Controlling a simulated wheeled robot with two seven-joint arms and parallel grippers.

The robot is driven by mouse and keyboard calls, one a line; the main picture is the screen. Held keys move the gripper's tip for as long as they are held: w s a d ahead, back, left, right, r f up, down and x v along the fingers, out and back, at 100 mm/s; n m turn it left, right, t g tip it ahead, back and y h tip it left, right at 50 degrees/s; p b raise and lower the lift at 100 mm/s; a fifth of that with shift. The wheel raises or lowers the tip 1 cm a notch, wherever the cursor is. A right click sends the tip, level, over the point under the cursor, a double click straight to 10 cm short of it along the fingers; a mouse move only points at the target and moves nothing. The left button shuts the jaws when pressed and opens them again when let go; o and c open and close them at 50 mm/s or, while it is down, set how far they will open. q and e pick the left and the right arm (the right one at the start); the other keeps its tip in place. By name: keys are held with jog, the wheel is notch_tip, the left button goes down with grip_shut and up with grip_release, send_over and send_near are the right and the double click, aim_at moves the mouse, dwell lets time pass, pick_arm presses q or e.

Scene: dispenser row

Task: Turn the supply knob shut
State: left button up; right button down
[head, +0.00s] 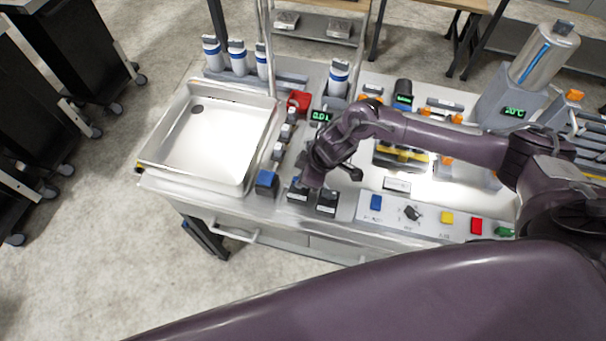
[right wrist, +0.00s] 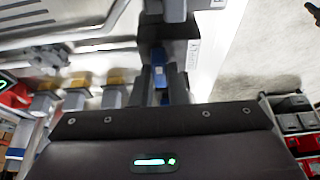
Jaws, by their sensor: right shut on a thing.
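My right gripper (head: 308,182) reaches down among the small fittings at the table's front, right of the white basin. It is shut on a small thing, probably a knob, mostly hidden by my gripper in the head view. In the right wrist view a blue part (right wrist: 159,76) shows around the fingers; I cannot tell its exact outline or how far it is turned. A grey block with a blue top (head: 266,180) stands just left of my gripper, and a dark-topped block (head: 327,202) just right. My left gripper is not in view.
The white basin (head: 205,142) fills the table's left side. Right of my gripper lies a panel with a black dial (head: 412,213) and blue, yellow (head: 446,218), red (head: 476,226) and green buttons. White-and-blue bottles (head: 237,57) and a metal tank (head: 545,55) stand behind.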

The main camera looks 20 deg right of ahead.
jog(key=shift+w+r, duration=0.1)
dwell(0.4)
jog(key=c, duration=1.4)
grip_release()
jog(key=shift+c, duration=0.2)
jog(key=b+v, duration=0.1)
jog(key=v, duration=0.6)
jog(key=shift+d+r+b, duration=0.2)
jog(key=shift+r+b, duration=0.1)
jog(key=shift+s, duration=0.25)
